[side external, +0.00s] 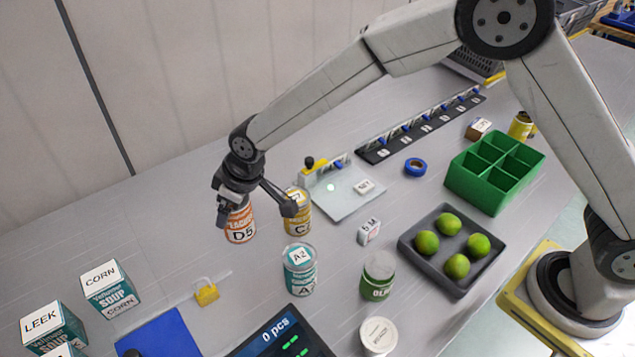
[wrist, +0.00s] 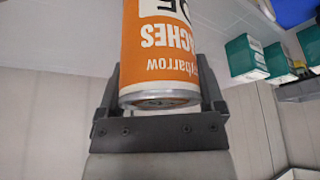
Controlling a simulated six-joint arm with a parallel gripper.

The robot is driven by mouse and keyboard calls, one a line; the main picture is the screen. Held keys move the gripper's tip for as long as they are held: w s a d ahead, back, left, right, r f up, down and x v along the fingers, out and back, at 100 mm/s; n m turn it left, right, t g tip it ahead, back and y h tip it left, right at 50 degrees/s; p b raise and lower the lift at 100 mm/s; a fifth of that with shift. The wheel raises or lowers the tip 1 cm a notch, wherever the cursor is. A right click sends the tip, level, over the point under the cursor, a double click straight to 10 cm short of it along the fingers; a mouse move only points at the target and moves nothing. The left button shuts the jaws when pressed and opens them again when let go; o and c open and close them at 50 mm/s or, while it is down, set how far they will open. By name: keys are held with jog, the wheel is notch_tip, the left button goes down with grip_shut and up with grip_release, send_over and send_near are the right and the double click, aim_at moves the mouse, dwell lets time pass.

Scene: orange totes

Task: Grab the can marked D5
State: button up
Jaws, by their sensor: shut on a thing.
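The can marked D5 (side external: 240,229) is orange and white, with "peaches" lettering. My gripper (side external: 238,203) is shut on it from above in the side external view. In the wrist view the orange can (wrist: 165,50) sits between the two fingers of my gripper (wrist: 160,95), its metal rim facing the palm. The can looks upright in the side view; I cannot tell for sure whether its base touches the table. A yellow can marked C-something (side external: 298,213) stands close to its right, partly behind a part of my gripper. A teal can marked A2 (side external: 299,270) stands nearer the camera.
A green can (side external: 377,277) and a white-lidded jar (side external: 378,336) stand front right. Soup boxes (side external: 110,289) are at left, near a blue mat (side external: 160,336) and a yellow padlock (side external: 206,292). A grey tray (side external: 408,241) holds limes. A green divided bin (side external: 476,191) stands behind it.

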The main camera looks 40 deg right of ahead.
jog(key=s+d+r, duration=0.4)
jog(key=s+r, duration=0.2)
jog(key=s, duration=0.4)
jog(key=shift+d+r, duration=0.2)
jog(key=shift+d, duration=0.2)
